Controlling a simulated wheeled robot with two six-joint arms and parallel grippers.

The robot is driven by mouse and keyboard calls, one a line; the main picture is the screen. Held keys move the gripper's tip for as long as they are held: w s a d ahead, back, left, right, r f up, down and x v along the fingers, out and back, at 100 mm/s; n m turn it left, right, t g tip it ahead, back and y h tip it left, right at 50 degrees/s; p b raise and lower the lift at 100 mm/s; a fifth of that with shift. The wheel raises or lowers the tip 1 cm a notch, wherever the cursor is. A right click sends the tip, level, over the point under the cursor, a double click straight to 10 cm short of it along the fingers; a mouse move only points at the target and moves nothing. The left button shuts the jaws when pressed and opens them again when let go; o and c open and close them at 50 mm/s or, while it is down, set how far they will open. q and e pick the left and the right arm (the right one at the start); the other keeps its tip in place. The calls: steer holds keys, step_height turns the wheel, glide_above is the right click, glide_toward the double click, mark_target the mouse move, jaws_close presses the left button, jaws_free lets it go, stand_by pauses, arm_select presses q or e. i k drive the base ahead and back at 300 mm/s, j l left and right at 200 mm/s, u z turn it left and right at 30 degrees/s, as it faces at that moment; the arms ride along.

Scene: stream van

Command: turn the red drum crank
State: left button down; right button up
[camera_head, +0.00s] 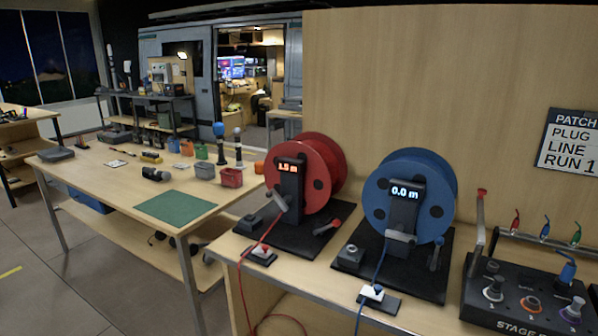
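The red drum (329,168) stands upright on a black base plate (291,243) on the right-hand bench. Its display (290,169) appears to read 1.5 m in orange. A dark lever with a red tip (328,226) sits low on the right side of the base and looks like the crank; I cannot be sure. A red cable (241,287) runs from the drum's front over a small block and down past the bench edge. Neither of my grippers is in view.
A blue drum (437,205) with a 0.0 m display stands close on the right. A stage box (524,308) with knobs and coloured plugs is at far right. A wooden panel (420,70) rises behind. The table with a green mat (176,207) is at left.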

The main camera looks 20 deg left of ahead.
mark_target(282, 203)
steer(key=i+j, duration=0.15)
steer(key=j, duration=0.25)
steer(key=i+j, duration=0.1)
steer(key=j, duration=0.3)
steer(key=i+j+u, duration=0.1)
steer(key=j, duration=0.25)
steer(key=i+j, duration=0.2)
steer(key=j, duration=0.2)
steer(key=i+j, duration=0.15)
steer(key=j, duration=0.25)
steer(key=i+j+u, duration=0.1)
steer(key=j, duration=0.25)
steer(key=i, duration=0.05)
